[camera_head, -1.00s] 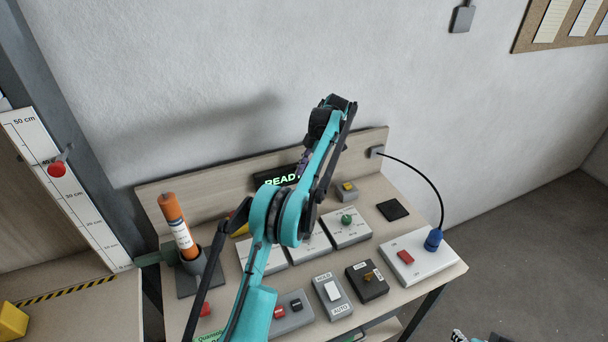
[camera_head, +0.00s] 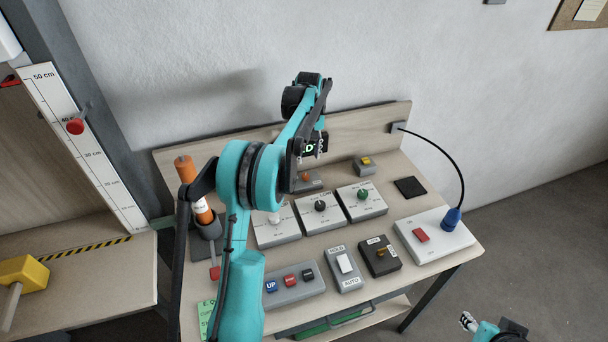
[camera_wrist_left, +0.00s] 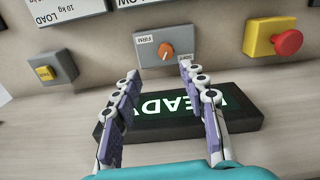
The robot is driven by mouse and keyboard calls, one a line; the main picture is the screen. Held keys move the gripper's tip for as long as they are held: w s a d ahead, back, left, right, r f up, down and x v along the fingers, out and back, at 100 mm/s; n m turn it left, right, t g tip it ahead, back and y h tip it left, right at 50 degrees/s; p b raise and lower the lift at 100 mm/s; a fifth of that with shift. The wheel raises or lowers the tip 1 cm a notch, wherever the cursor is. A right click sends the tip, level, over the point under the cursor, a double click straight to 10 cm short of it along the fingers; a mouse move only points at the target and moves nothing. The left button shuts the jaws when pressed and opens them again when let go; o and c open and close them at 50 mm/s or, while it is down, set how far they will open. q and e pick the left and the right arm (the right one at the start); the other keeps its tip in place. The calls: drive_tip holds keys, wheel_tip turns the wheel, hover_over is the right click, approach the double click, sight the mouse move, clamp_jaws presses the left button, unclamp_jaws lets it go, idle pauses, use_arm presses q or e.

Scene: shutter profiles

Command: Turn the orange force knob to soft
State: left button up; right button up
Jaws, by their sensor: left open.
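The orange force knob (camera_wrist_left: 166,50) sits on a small grey box (camera_wrist_left: 152,65) with a FIRM label at its left in the left wrist view. It also shows in the head view (camera_head: 305,176), just below my left gripper (camera_head: 308,150). In the left wrist view, my left gripper (camera_wrist_left: 158,74) is open and empty. Its two fingers are spread on either side of the knob's line, with the knob just beyond the tips; I see no contact. Where the knob points is too small to tell. My right gripper (camera_head: 468,321) shows only at the head view's lower right edge.
The lit READY display (camera_wrist_left: 185,115) lies behind the fingers. A red button on a yellow box (camera_wrist_left: 262,38) and a yellow-button box (camera_wrist_left: 45,68) flank the knob box. Three white dial panels (camera_head: 318,224) stand in front. An orange-handled tool (camera_head: 186,172) stands at left.

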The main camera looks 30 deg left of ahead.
sight(305, 175)
use_arm(q)
drive_tip(key=m, duration=0.2)
drive_tip(key=s+m+t, duration=0.1)
drive_tip(key=a+m, duration=0.1)
drive_tip(key=m, duration=0.1)
drive_tip(key=shift+s+f+m+h+b, duration=0.3)
drive_tip(key=shift+f+h, duration=0.1)
wheel_tip(305, 175, down, 7)
drive_tip(key=m+t+b, duration=0.1)
drive_tip(key=m, duration=0.2)
drive_tip(key=m+t+b, duration=0.1)
drive_tip(key=m, duration=0.2)
drive_tip(key=m+t+h+b, duration=0.1)
drive_tip(key=m, duration=0.3)
drive_tip(key=shift+d+f+b, duration=0.1)
drive_tip(key=shift+f+b, duration=0.1)
drive_tip(key=shift+b, duration=0.1)
clamp_jaws()
